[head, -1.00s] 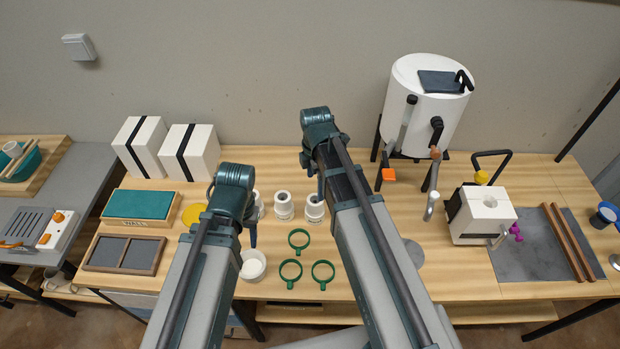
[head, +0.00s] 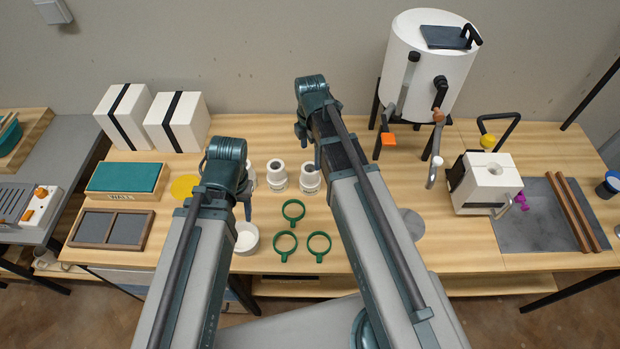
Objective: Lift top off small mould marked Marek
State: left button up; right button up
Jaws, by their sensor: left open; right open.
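A white block-shaped mould (head: 491,172) with a round hole in its top and a dark band on its left side stands at the right of the table. Two larger white blocks with black straps, one (head: 124,117) beside the other (head: 177,122), stand at the back left. I cannot read the name Marek on any of them. My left gripper (head: 247,206) is open above the table, left of the small white cylinders. My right gripper (head: 317,158) is open above those cylinders, far from the block at right. Both look empty; their fingers are small and partly hidden by my arms.
Small white cylinders (head: 277,176) and several green rings (head: 286,244) lie mid-table. A white drum (head: 424,65) on black legs stands at the back. A grey slab (head: 535,232) with two brown strips (head: 577,213) lies at right. A teal-topped box (head: 127,177) sits at left.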

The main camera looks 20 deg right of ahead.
aim_at(310, 170)
pick_arm(q)
jog(key=shift+f+b, duration=0.65)
jog(key=shift+f, duration=0.55)
pick_arm(e)
jog(key=shift+f, duration=1.2)
jog(key=shift+f, duration=0.1)
pick_arm(q)
notch_tip(310, 170, down, 5)
jog(key=b, duration=0.5)
jog(key=shift+f, duration=0.15)
pick_arm(e)
jog(key=f, duration=0.5)
jog(key=shift+s+a+f, duration=0.1)
jog(key=shift+s, duration=0.1)
jog(key=c, duration=1.4)
jog(key=shift+c, duration=0.2)
pick_arm(q)
jog(key=shift+r, duration=0.2)
pick_arm(e)
jog(key=shift+r, duration=0.2)
